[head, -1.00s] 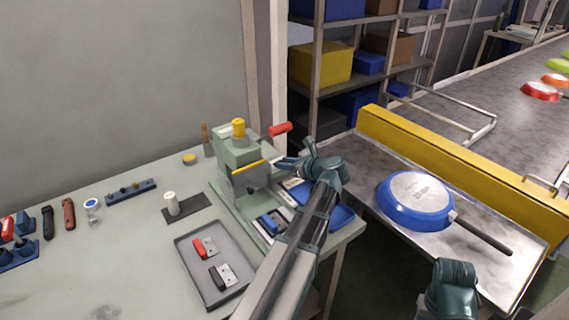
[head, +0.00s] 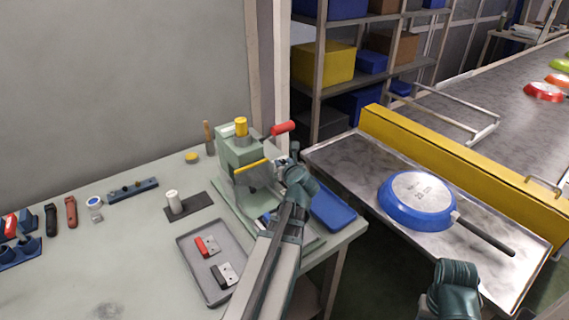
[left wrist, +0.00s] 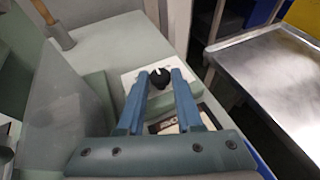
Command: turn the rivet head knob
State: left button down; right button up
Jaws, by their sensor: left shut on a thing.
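The rivet head knob (left wrist: 160,79) is a small black round knob with a pale mark, on a white plate on the side of the green press (head: 240,160). In the left wrist view it lies between the tips of my left gripper (left wrist: 161,77), whose blue fingers are shut on it. In the head view, my left gripper (head: 283,166) is at the right side of the press, and the gripper and wrist hide the knob. The press has a yellow cap (head: 241,126) and a red-handled lever (head: 283,128). My right gripper is not seen; only part of that arm shows.
A blue tray (head: 335,212) lies right of my left wrist. A grey tray (head: 190,265) with red and black handled parts is in front of the press. A blue pan (head: 416,200) rests upside down on the metal table at right. Bench space at front left is clear.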

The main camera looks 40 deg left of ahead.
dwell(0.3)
pick_arm(q)
jog(key=c, duration=0.6)
grip_release()
